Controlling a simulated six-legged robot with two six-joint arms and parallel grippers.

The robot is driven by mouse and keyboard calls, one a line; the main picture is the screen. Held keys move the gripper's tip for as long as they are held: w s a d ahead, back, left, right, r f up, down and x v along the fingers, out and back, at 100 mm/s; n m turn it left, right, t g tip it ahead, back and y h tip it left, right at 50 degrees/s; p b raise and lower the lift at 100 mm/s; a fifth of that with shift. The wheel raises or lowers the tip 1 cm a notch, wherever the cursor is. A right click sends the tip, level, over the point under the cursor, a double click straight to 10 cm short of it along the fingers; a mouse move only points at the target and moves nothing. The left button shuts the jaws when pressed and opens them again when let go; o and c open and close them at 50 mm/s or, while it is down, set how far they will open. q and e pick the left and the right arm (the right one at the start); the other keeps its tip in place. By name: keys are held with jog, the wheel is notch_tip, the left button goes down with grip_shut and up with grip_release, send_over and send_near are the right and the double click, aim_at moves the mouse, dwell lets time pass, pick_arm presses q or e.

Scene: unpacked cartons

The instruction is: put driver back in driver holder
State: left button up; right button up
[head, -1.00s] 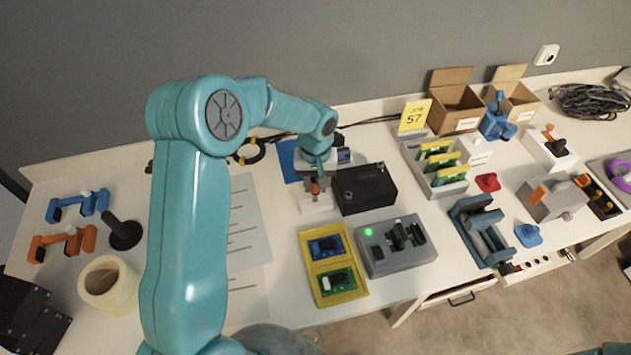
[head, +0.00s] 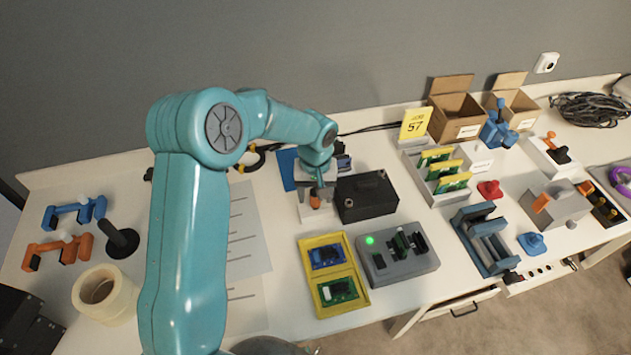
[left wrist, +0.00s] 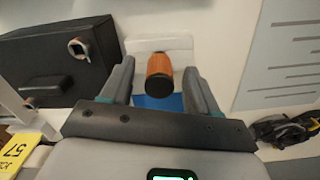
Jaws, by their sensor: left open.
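The driver (left wrist: 160,68) has an orange handle with a dark end and stands at a white block-like holder (left wrist: 162,44), apparently in it. The orange handle (head: 315,201) and white holder (head: 318,214) also show in the head view, left of the black box. My left gripper (left wrist: 160,84) is open, with one finger on each side of the handle and visible gaps to both. In the head view my left gripper (head: 316,192) points down over the holder. The driver's shaft is hidden. My right gripper is not in view.
A black box (head: 366,196) stands close right of the holder. A blue sheet (head: 287,170) lies behind it. A yellow tray (head: 333,293) with circuit boards and a grey fixture (head: 396,262) are in front. Printed paper (head: 245,235) lies to the left.

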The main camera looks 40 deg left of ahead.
pick_arm(q)
notch_tip(320, 180, up, 16)
dwell(0.3)
jog(key=shift+r, duration=0.1)
